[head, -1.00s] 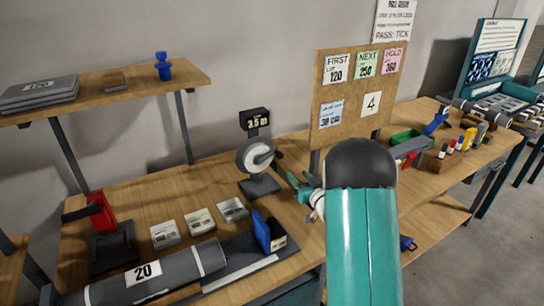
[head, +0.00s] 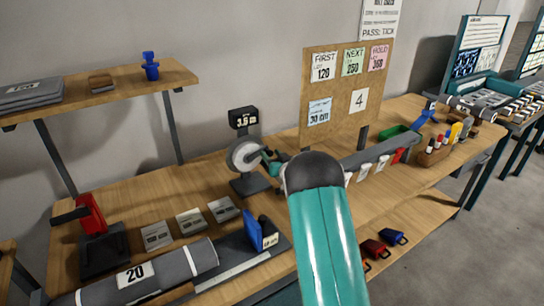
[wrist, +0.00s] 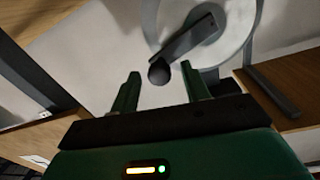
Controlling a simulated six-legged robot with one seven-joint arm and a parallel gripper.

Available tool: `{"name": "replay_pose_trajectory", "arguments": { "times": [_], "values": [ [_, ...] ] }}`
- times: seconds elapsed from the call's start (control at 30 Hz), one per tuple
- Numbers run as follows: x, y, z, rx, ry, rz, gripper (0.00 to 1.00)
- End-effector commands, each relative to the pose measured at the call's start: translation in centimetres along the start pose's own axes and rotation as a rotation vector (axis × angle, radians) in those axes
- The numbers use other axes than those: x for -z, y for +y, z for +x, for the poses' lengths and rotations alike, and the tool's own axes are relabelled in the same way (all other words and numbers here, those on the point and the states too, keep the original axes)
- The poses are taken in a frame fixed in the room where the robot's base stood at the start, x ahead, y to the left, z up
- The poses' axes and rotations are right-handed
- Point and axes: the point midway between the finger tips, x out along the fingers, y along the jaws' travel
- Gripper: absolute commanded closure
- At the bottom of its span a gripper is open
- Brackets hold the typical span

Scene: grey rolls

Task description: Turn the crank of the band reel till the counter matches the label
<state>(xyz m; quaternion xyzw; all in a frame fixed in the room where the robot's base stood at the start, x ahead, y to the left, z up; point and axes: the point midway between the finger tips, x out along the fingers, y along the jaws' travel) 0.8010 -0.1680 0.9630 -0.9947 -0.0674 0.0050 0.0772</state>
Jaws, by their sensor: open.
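The band reel (head: 243,157) is a pale disc on a dark stand at the back of the bench. Its black counter (head: 243,118) sits above it and seems to read 3.5 m, though the last digit is small. My gripper (head: 268,157) is at the reel's right side, partly hidden by my arm. In the wrist view, the crank arm (wrist: 190,38) crosses the reel face and ends in a dark round knob (wrist: 159,72). My open green fingers (wrist: 160,80) stand either side of the knob, with gaps visible. Which label belongs to the reel is unclear.
A board (head: 335,100) with several labels, one reading 30 cm (head: 319,111), stands right of the reel. A red device (head: 92,215) stands left.

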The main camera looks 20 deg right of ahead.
Motion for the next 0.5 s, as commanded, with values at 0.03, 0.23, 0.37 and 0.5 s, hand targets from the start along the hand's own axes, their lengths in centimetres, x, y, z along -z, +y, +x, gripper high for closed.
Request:
{"name": "replay_pose_trajectory", "arguments": {
  "times": [0.03,0.23,0.37,0.5],
  "values": [
    [-0.02,-0.02,0.13,0.0,0.0,0.0,0.54],
    [0.0,-0.01,0.1,0.0,0.0,0.0,0.56],
    [0.0,0.0,0.09,0.0,0.0,0.0,0.81],
    [0.0,0.01,0.07,0.0,0.0,0.0,1.0]
  ]
}}
